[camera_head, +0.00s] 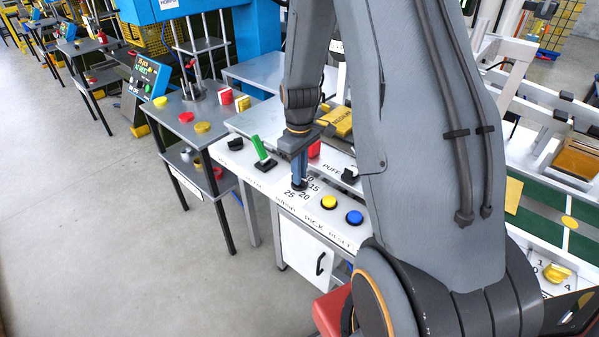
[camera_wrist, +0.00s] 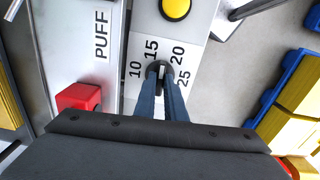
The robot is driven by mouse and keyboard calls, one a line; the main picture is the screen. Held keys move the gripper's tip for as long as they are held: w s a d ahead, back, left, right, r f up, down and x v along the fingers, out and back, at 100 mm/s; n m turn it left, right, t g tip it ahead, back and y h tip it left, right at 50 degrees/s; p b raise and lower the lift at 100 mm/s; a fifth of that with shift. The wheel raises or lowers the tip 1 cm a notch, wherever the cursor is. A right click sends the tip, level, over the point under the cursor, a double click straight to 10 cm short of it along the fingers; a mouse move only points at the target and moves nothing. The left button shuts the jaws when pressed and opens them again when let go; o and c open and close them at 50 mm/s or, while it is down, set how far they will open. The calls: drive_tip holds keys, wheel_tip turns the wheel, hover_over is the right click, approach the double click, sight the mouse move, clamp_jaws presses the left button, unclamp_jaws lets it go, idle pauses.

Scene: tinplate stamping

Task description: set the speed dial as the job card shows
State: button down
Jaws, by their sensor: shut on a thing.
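The speed dial (camera_wrist: 160,68) is a small dark knob on a pale panel, with the marks 10, 15, 20 and 25 printed around it. My gripper (camera_wrist: 161,75) is shut on the dial from above, one finger on each side. In the head view my gripper (camera_head: 299,185) points down onto the panel (camera_head: 318,232), and its fingers hide most of the dial there. The mark that the dial points to cannot be told. A small dark screen with bright lettering (camera_head: 148,76) stands at the left; its text is too small to read surely, and I cannot tell whether it is the job card.
A yellow button (camera_head: 328,202) and a blue button (camera_head: 354,217) sit right of the dial. A green lever (camera_head: 263,150) stands to its left. A red block (camera_wrist: 78,97) lies beside the PUFF label. The floor (camera_head: 110,230) at the left is clear.

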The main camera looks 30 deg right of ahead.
drive_tip(key=shift+w+r+n, duration=0.1)
drive_tip(key=shift+n, duration=0.5)
drive_tip(key=c, duration=1.8)
unclamp_jaws()
drive_tip(key=shift+r+b, duration=0.95)
drive_tip(key=shift+r, duration=2.95)
